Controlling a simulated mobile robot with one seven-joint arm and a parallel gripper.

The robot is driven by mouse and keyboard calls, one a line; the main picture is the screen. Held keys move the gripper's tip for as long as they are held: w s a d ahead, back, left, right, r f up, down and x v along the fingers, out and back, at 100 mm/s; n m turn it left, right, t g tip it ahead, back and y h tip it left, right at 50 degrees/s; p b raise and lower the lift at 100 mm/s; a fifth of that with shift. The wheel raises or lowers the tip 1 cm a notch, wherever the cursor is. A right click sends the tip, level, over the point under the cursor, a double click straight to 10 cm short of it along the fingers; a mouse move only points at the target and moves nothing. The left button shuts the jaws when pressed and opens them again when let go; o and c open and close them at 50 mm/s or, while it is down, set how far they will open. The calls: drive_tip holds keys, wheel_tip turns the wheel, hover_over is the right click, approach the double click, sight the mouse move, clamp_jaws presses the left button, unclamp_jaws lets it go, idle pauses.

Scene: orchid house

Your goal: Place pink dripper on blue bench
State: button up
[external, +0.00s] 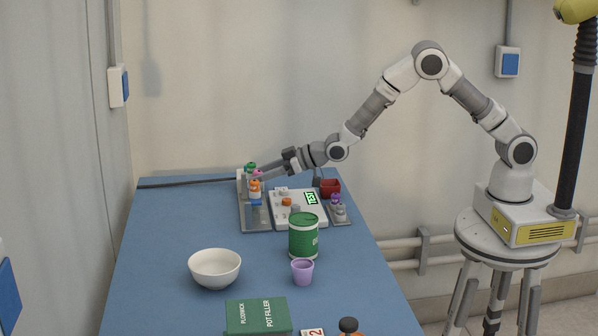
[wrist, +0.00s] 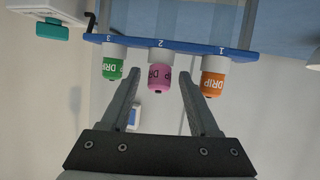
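The pink dripper (wrist: 158,80) stands in the middle place of a rack marked 1, 2, 3, between a green dripper (wrist: 112,68) and an orange dripper (wrist: 212,83). In the external view the pink dripper (external: 257,173) is small and partly hidden by its neighbours and my gripper. My gripper (wrist: 158,76) is open, with one finger on each side of the pink dripper's cap and a gap on both sides. In the external view my gripper (external: 262,177) reaches in from the right at the rack. The blue bench (external: 160,270) lies below.
A white device with a green display (external: 311,198) stands right of the rack. A red container (external: 330,187), green can (external: 303,238), purple cup (external: 302,273), white bowl (external: 214,268) and green box (external: 258,317) stand on the bench. Its left side is clear.

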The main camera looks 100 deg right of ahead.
drive_tip(key=shift+r+p, duration=0.1)
drive_tip(key=shift+p, duration=0.65)
drive_tip(key=s+a+r+g+y, duration=0.1)
drive_tip(key=s+a+r, duration=0.3)
drive_tip(key=s, duration=0.6)
drive_tip(key=s+a+r+g+y, duration=0.1)
drive_tip(key=s+a+r, duration=0.3)
drive_tip(key=s, duration=0.6)
drive_tip(key=s+a+r+n+g, duration=0.1)
drive_tip(key=s+a+r+g, duration=0.1)
drive_tip(key=s+a+r, duration=0.2)
drive_tip(key=s+r, duration=0.3)
drive_tip(key=s, duration=0.3)
drive_tip(key=shift+a+r+y+b, duration=0.2)
drive_tip(key=shift+a+y+b, duration=0.1)
drive_tip(key=shift+y+b, duration=0.1)
drive_tip(key=shift+o, duration=0.3)
drive_tip(key=s+a+g, duration=0.1)
drive_tip(key=s, duration=0.7)
drive_tip(key=s+a+r+n+g, duration=0.1)
drive_tip(key=s+g, duration=0.1)
drive_tip(key=s, duration=0.6)
drive_tip(key=shift+a+r, duration=0.25)
drive_tip(key=shift+a, duration=0.1)
drive_tip(key=shift+o, duration=0.2)
drive_tip(key=shift+s+g, duration=0.3)
drive_tip(key=shift+s, duration=0.1)
